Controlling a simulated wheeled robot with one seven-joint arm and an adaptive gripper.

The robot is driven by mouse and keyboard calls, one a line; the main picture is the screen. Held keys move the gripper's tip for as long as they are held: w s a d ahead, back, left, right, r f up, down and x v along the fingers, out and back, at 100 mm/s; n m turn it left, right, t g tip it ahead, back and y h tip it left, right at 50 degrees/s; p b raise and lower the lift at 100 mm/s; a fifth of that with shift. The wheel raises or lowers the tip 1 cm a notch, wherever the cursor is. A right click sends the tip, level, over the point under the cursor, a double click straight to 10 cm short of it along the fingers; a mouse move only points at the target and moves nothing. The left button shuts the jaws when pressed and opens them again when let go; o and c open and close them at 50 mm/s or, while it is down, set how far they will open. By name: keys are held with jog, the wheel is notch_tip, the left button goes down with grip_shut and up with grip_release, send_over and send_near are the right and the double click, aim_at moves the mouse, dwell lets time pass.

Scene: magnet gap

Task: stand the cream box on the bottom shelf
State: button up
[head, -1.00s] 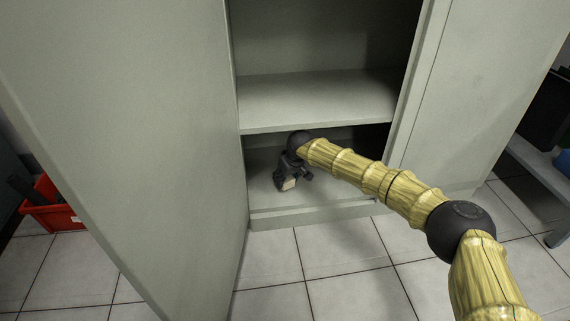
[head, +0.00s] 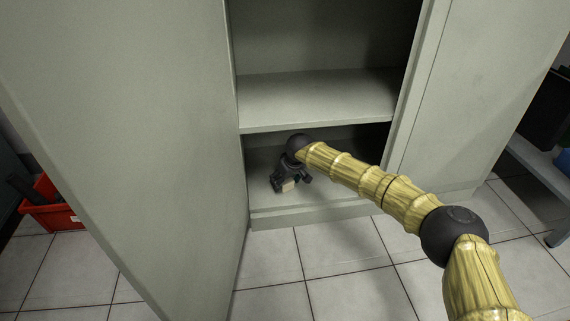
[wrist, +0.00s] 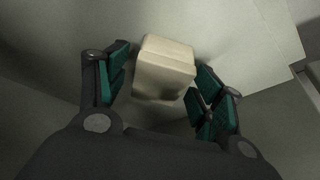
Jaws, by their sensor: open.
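The cream box (wrist: 163,68) is a small block between the open fingers of my gripper (wrist: 158,88) in the wrist view. A gap shows on each side of it, wider on the left. My gripper hides part of the box in the head view.
The middle shelf (head: 315,97) lies above my gripper and wrist. The open cabinet door (head: 130,130) stands close on the left, and the right door (head: 480,90) is on the right. The bottom shelf is clear to the right of my gripper. A red crate (head: 52,212) is on the floor.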

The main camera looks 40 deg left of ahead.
jog(key=shift+p+v, duration=0.75)
jog(key=shift+v, duration=0.05)
jog(key=s+d+p, duration=0.1)
jog(key=d+p, duration=0.1)
jog(key=d, duration=0.1)
jog(key=s+d+p, duration=0.1)
jog(key=d+p, duration=0.1)
jog(key=d, duration=0.2)
jog(key=s+d+p, duration=0.1)
jog(key=d+p, duration=0.1)
jog(key=d, duration=0.1)
jog(key=shift+d, duration=0.25)
jog(key=shift+s+d+f, duration=0.1)
jog(key=shift+d, duration=0.3)
